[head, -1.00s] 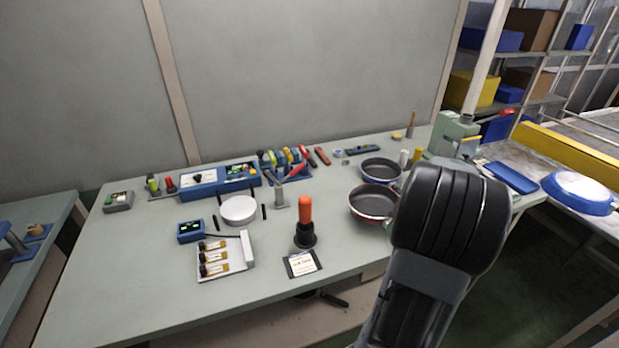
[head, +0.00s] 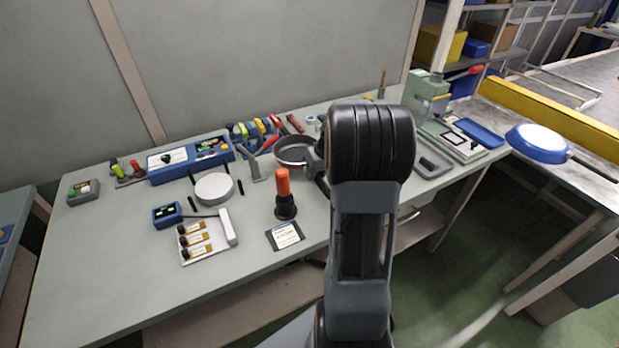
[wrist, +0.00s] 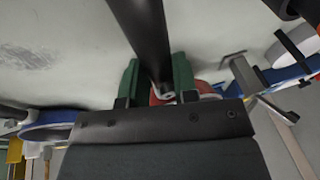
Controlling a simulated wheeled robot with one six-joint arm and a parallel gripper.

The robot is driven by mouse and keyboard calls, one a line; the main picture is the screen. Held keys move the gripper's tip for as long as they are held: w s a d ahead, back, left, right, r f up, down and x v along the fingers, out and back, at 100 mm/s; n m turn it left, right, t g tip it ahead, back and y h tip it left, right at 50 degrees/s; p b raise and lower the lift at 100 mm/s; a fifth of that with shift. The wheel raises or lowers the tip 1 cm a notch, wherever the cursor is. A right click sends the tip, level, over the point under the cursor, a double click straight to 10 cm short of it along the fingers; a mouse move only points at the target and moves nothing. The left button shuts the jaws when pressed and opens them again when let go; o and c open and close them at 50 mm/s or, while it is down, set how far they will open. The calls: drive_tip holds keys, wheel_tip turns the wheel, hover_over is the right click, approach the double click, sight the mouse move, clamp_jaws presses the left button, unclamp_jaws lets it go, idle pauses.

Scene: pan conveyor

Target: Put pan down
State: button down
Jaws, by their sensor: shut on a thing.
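A dark pan with a grey inside (head: 294,149) is upright near the back middle of the workbench, just left of my arm. Whether its base touches the bench or hangs above it cannot be told. My gripper (wrist: 157,82) has its two green fingers shut on the black pan handle (wrist: 146,28) in the wrist view.
An orange-topped post (head: 283,184), a white round plate (head: 214,188) and a tray of vials (head: 222,248) stand left of the pan. Tools lie behind it. A green press (head: 428,95) is right. A blue pan (head: 537,145) lies upside down on the side table.

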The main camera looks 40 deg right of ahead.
sight(310, 187)
drive_tip(key=shift+w+a+r, duration=0.1)
drive_tip(key=shift+w+a, duration=0.15)
drive_tip(key=shift+w, duration=0.25)
drive_tip(key=shift+x, duration=1.85)
drive_tip(key=shift+s, duration=0.1)
drive_tip(key=c, duration=1.2)
unclamp_jaws()
drive_tip(key=shift+o, duration=0.2)
